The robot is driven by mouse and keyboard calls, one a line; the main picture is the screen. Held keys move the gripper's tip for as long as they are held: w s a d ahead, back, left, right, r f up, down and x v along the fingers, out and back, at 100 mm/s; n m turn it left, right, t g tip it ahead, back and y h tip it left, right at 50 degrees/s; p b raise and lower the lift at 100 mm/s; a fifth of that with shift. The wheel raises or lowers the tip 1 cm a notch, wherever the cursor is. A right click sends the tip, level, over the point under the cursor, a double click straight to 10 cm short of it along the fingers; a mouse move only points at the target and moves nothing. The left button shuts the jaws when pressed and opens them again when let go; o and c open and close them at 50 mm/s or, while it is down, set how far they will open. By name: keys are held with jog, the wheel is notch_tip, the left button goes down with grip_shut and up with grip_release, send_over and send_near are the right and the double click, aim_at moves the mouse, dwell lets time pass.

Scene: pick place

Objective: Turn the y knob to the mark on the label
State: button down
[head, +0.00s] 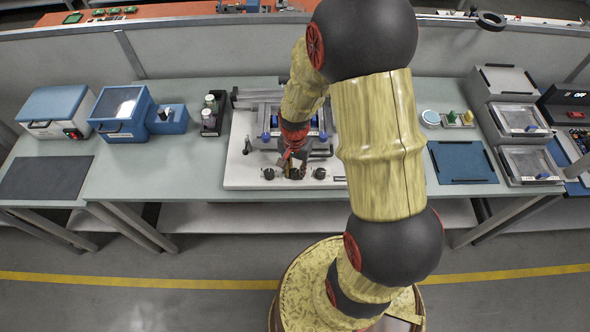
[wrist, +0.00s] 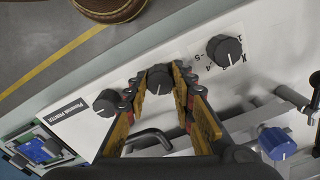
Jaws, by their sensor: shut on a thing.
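A white machine base (head: 238,160) carries a row of three black knobs along its front edge. My gripper (wrist: 159,76) is closed around the middle knob (wrist: 158,84), one finger on each side. I take this as the y knob, but its letter and scale are hidden by the fingers. The white pointer line on its top shows. The right knob (wrist: 225,50) has an X and printed numbers beside it. The left knob (wrist: 107,102) stands free. In the head view, my gripper (head: 294,165) is over the middle of the front edge.
A "Premium Printer" label (wrist: 68,107) is left of the knobs. A blue knob (wrist: 277,143) and metal rails lie behind them. A black bent handle (wrist: 148,138) shows between the fingers.

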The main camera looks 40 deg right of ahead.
jog(key=n+p, duration=0.1)
jog(key=n, duration=0.3)
jog(key=n+p, duration=0.1)
jog(key=n, duration=0.3)
jog(key=shift+n+p, duration=0.3)
jog(key=shift+n, duration=0.1)
jog(key=n+p, duration=0.1)
jog(key=n, duration=0.3)
jog(key=shift+n, duration=1.8)
jog(key=c, duration=1.5)
grip_release()
jog(key=shift+c, duration=0.2)
jog(key=shift+o, duration=0.2)
